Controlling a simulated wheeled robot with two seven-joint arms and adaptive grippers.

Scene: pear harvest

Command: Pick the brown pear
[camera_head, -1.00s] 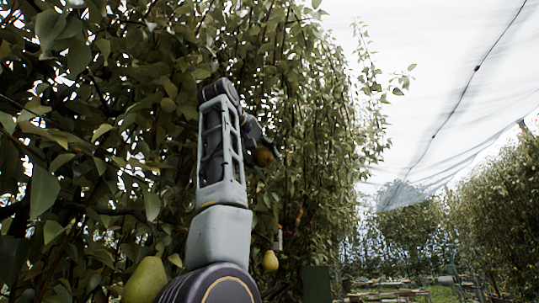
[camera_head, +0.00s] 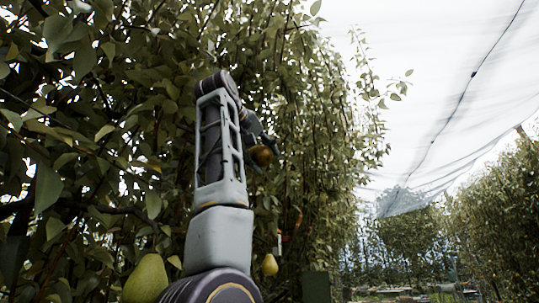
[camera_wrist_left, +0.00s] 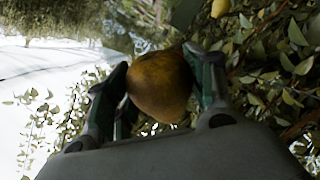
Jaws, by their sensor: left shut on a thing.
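The brown pear (camera_head: 262,155) is held in my left gripper (camera_head: 266,147), beside the leafy tree row and partly hidden by the fingers in the head view. In the left wrist view the brown pear (camera_wrist_left: 160,86) sits between the two dark green fingers of my left gripper (camera_wrist_left: 162,88), which press on it from both sides. I cannot tell whether a stem still joins it to a branch. My right gripper is not in view.
A green pear (camera_head: 147,279) hangs at the lower left, close to my arm. A yellow pear (camera_head: 270,265) hangs low, right of my arm. Dense foliage (camera_head: 110,120) fills the left. A net (camera_head: 440,120) spans the upper right, with an open lane below.

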